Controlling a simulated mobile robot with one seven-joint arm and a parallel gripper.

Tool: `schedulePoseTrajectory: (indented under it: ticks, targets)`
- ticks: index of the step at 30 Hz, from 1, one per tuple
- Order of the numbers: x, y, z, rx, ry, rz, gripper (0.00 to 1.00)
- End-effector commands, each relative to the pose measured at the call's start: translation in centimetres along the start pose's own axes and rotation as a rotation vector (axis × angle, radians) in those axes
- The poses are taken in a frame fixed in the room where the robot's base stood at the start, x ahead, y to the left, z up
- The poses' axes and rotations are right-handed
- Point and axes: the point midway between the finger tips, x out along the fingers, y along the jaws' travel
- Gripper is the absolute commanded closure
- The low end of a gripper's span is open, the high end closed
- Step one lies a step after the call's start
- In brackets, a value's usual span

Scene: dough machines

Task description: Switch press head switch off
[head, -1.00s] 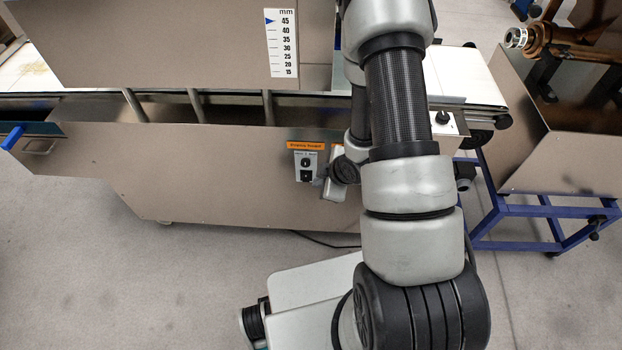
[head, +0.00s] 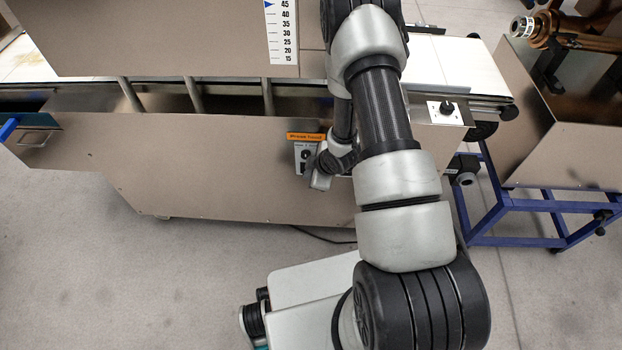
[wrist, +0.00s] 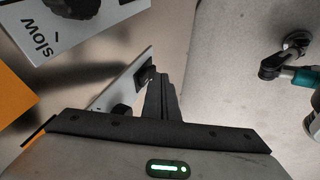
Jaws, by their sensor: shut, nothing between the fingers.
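The press head switch panel (head: 303,153) is a small white plate under an orange label (head: 307,136) on the machine's front. Its upper round switch shows in the head view; its lower part is hidden behind my gripper (head: 312,176). In the wrist view the panel (wrist: 118,84) appears at a steep slant, with two black switches. My gripper (wrist: 158,82) is shut and empty. Its fingertips are right beside the farther black switch (wrist: 144,75); I cannot tell whether they touch it.
Another white panel with a black knob (head: 446,108) is on the machine at right. A panel marked "slow" (wrist: 55,35) shows in the wrist view. A blue-framed stand (head: 520,242) is at right. The grey floor (head: 130,280) in front is mostly clear.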

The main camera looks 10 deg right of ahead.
Motion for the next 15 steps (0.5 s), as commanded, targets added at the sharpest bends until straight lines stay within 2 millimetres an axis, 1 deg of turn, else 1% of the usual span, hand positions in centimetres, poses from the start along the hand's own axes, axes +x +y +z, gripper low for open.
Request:
schedulePoseTrajectory:
  ticks: [1,5,15]
  targets:
    - [0.32,0.26,0.07,-0.001,0.000,0.000,1.00]
    - [0.54,0.57,0.11,0.000,0.000,0.000,1.00]
    - [0.70,0.60,0.17,0.000,0.000,0.000,1.00]
